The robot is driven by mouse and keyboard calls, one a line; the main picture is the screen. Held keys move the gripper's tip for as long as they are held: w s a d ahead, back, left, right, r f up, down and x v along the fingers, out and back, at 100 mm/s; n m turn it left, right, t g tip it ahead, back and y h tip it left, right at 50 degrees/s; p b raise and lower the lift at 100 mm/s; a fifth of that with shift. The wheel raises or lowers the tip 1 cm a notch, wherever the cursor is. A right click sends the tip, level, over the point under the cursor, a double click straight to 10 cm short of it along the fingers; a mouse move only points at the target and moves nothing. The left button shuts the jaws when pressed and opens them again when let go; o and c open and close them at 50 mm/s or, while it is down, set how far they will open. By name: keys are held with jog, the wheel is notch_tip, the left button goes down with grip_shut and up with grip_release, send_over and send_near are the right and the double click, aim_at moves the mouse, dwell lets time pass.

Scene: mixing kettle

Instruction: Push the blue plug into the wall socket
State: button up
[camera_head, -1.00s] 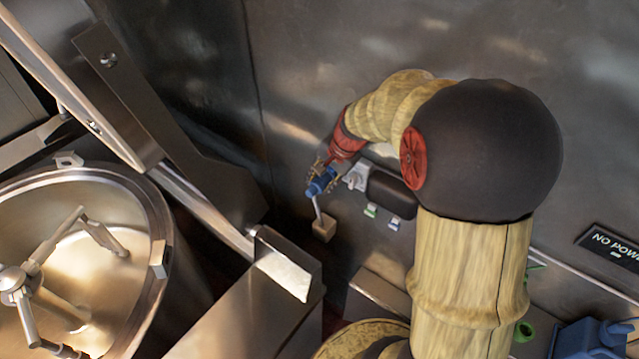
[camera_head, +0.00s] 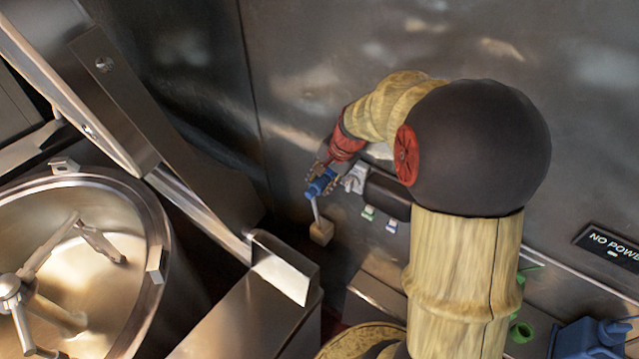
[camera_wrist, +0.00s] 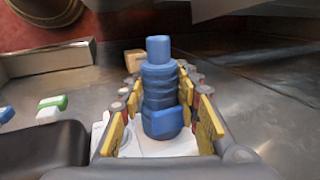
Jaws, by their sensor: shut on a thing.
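The blue plug (camera_wrist: 160,95) stands between the fingers of my gripper (camera_wrist: 165,110) in the wrist view, with its narrow round end pointing up the picture. My gripper (camera_head: 322,178) is shut on the plug (camera_head: 318,187) in the head view, close to the metal wall. A pale stem runs from the plug down towards a small beige block (camera_head: 321,232); the block also shows behind the plug in the wrist view (camera_wrist: 134,58). A white fitting (camera_head: 354,179) is beside the gripper. A blue fitting (camera_head: 590,338) sits at the lower right; I cannot tell which one is the wall socket.
A black box (camera_head: 388,193) with small green-and-white and blue-and-white pieces below it is right of my gripper. A "NO POWER" sign (camera_head: 612,246) is at the right. The metal kettle (camera_head: 150,215) and its raised lid (camera_head: 105,95) fill the left.

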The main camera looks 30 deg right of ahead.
aim_at(323, 180)
jog(key=shift+w+d+r, duration=0.1)
jog(key=shift+d+r, duration=0.05)
jog(key=shift+d, duration=0.05)
jog(key=o, duration=0.9)
jog(key=shift+d, duration=0.1)
jog(key=o, duration=0.4)
jog(key=shift+c, duration=0.2)
jog(key=shift+o, duration=0.6)
jog(key=o, duration=0.4)
jog(key=shift+c, duration=0.2)
jog(key=shift+p+v, duration=1.85)
jog(key=shift+v, duration=1.6)
